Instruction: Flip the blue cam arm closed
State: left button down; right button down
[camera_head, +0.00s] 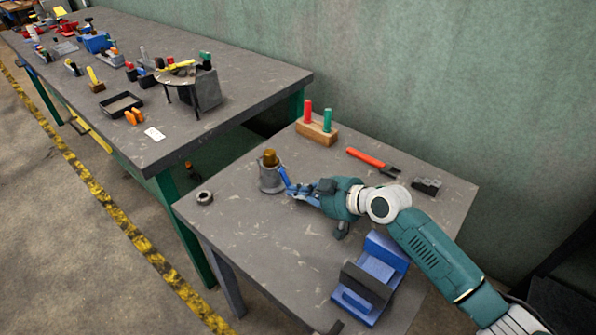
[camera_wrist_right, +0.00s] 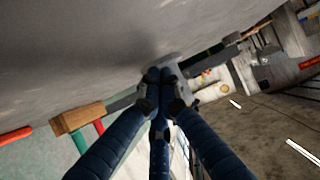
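A small grey round fixture (camera_head: 270,180) with a brown-gold top stands near the left side of the near table. A blue cam arm (camera_head: 285,177) slants from its upper right side down toward my right gripper. My right gripper (camera_head: 292,190) reaches in from the right, its fingertips beside the fixture and close to the arm. I cannot tell whether they touch it. In the right wrist view, the dark blue fingers of the right gripper (camera_wrist_right: 160,76) come together at their tips, with nothing clearly held. The cam arm does not show clearly there. My left gripper is out of view.
A wooden block (camera_head: 318,134) with red and green pegs and an orange-handled tool (camera_head: 367,160) lie behind. A blue-and-black block (camera_head: 382,258) stands in front of my right arm. A dark ring (camera_head: 204,197) lies at the left edge.

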jog(key=shift+f, duration=0.15)
dwell(0.5)
jog(key=shift+r+p, duration=0.65)
jog(key=shift+r, duration=0.2)
jog(key=shift+w, duration=0.1)
notch_tip(320, 180, up, 10)
dwell(0.6)
